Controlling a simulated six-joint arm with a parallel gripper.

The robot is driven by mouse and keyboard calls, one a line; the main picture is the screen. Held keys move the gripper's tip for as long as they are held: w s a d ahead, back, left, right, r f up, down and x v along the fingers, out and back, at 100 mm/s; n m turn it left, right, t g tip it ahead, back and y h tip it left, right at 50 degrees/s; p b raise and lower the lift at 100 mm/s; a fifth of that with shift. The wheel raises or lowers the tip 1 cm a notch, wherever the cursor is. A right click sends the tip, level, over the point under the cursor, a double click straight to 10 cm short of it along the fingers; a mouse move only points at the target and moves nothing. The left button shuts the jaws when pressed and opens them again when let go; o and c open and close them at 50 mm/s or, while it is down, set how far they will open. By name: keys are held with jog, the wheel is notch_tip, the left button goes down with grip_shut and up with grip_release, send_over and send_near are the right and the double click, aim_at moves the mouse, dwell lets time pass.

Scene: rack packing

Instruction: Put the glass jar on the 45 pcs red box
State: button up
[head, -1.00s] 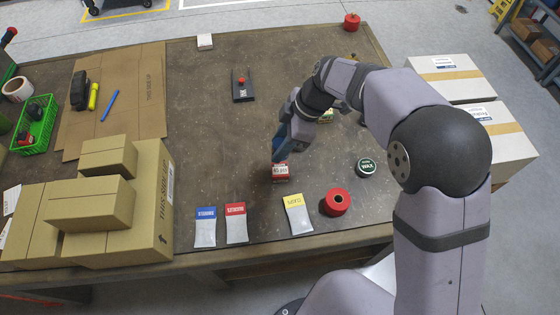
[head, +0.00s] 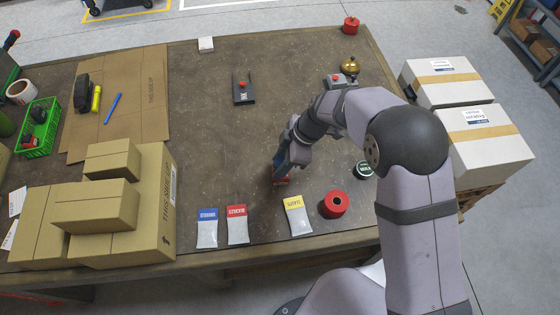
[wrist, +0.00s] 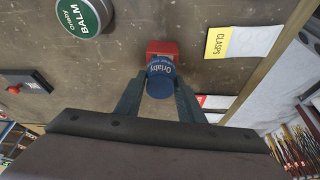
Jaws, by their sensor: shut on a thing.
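My gripper (wrist: 160,100) is shut on the jar, whose round blue lid (wrist: 160,83) faces the wrist camera. The lid hides most of the jar's body. The red box (wrist: 162,48) lies just beyond the jar in the wrist view and is partly covered by it. In the head view my gripper (head: 279,168) is right over the red box (head: 282,182), of which only a small part shows. The jar cannot be made out there. I cannot tell whether the jar touches the box.
A green-lidded tin (head: 362,169) and a red spool (head: 335,204) stand to the right. Bags with yellow (head: 295,216), red (head: 237,226) and blue (head: 207,229) headers lie near the front edge. Brown cartons (head: 150,205) stand at left.

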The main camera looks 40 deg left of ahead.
jog(key=shift+f, duration=0.15)
jog(key=o, duration=1.1)
jog(key=shift+r, duration=0.2)
jog(key=b+v, duration=0.2)
jog(key=v, duration=1)
jog(key=shift+a+b, duration=0.1)
jog(key=shift+b, duration=0.25)
